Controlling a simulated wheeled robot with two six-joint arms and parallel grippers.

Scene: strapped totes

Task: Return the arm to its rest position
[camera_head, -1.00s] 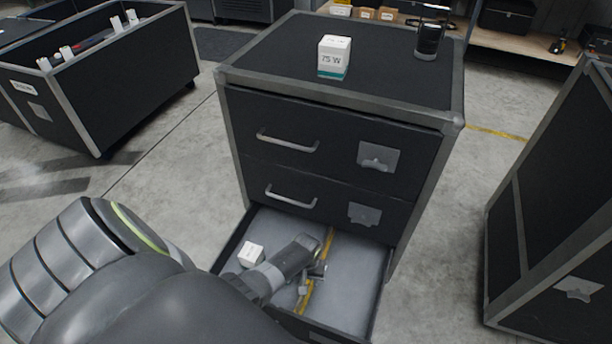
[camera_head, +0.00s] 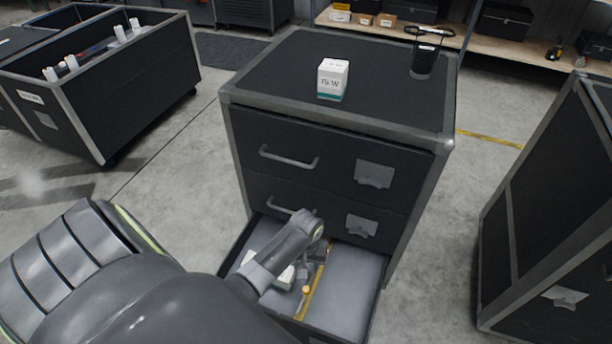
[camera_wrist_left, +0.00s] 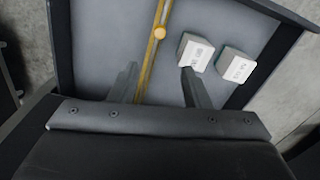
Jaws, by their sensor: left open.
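My left arm reaches from the lower left over the open bottom drawer (camera_head: 350,278) of the black cabinet. In the left wrist view my left gripper (camera_wrist_left: 160,72) is open, its two fingers apart with nothing gripped. A yellow strap (camera_wrist_left: 150,55) with an orange round end runs along the drawer floor, seen between the fingers. The strap also shows in the head view (camera_head: 317,287). Two small white boxes, one left (camera_wrist_left: 193,52) and one right (camera_wrist_left: 235,65), sit in the drawer just right of the fingers. My right gripper is not in view.
A white box (camera_head: 333,79) and a black cup-like holder (camera_head: 424,60) stand on the cabinet top (camera_head: 385,95). Another black case (camera_head: 550,215) stands at the right. An open bin (camera_head: 130,95) is at the back left. Floor is clear between them.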

